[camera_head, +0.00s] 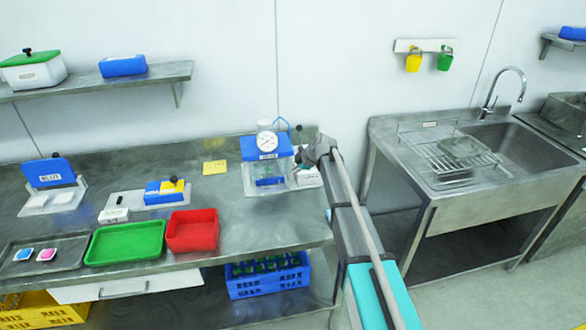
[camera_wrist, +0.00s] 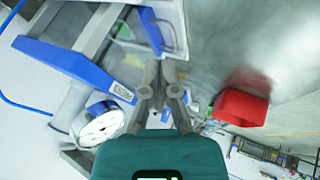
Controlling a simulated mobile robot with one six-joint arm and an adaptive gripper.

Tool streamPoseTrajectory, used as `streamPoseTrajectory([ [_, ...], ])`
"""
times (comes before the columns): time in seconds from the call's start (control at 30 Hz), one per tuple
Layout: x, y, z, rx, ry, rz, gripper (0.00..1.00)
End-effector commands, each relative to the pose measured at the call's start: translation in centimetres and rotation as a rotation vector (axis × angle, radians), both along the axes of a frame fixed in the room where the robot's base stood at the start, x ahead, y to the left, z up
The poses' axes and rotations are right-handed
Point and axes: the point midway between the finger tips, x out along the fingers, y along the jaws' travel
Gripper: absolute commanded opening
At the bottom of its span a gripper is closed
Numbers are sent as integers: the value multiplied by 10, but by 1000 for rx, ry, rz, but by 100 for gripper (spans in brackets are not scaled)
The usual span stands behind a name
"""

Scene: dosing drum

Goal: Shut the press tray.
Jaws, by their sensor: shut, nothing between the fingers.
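The press (camera_head: 266,150) stands on the steel bench, with a blue top and a round white dial on its front. In the wrist view the blue press top (camera_wrist: 70,62) is at the left, with the dial (camera_wrist: 100,125) below it. A clear-walled press tray (camera_wrist: 172,28) with a blue part shows at the top of the wrist view; how far it stands out is hard to tell. My gripper (camera_wrist: 163,72) is shut and empty, its fingertips just below the tray in that picture; contact is unclear. In the head view my gripper (camera_head: 302,162) is at the press's right side.
A red bin (camera_head: 192,230) and a green tray (camera_head: 125,242) stand on the bench left of the press. A yellow note (camera_head: 214,167) lies behind them. A sink (camera_head: 525,150) is at the right, across a gap.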

Motion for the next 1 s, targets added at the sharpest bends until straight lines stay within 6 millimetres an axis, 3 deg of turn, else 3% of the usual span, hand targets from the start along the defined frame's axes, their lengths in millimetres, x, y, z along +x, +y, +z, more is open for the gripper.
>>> streamPoseTrajectory([
  [0.1, -5, -7, 14, 0, 0, 0, 0],
  [0.4, -13, -17, 30, 0, 0, 0, 0],
  [1.0, -16, -21, 31, 0, 4, -5, 0],
])
